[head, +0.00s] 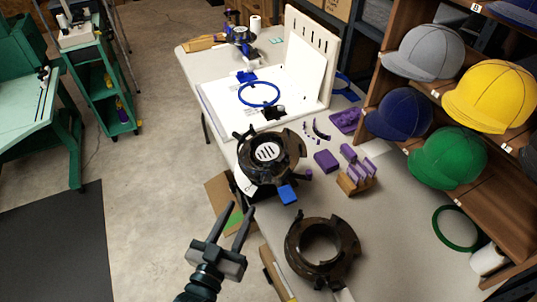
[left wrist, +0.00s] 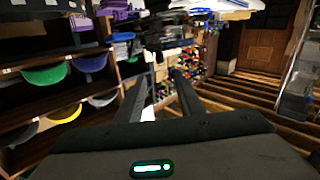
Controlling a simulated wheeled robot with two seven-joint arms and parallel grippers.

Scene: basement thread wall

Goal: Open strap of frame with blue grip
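A dark ring-shaped frame (head: 249,178) stands on the near part of the white table, with a blue grip (head: 288,194) on its front side. A round slotted plate (head: 267,152) shows in its opening. I cannot make out its strap clearly or tell whether it is open. A second dark ring frame (head: 322,276) lies nearer, with no blue grip visible on it. My left gripper (head: 236,209) is open and empty, left of the second frame and below the first, apart from both. Its spread fingers also show in the left wrist view (left wrist: 158,90). My right gripper is not in view.
A white board (head: 307,70) stands upright behind a blue ring (head: 259,94). Purple blocks (head: 326,161) and a wooden holder (head: 355,184) sit right of the first frame. Shelves with caps (head: 446,158) border the table's right side. Open floor (head: 150,190) lies left.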

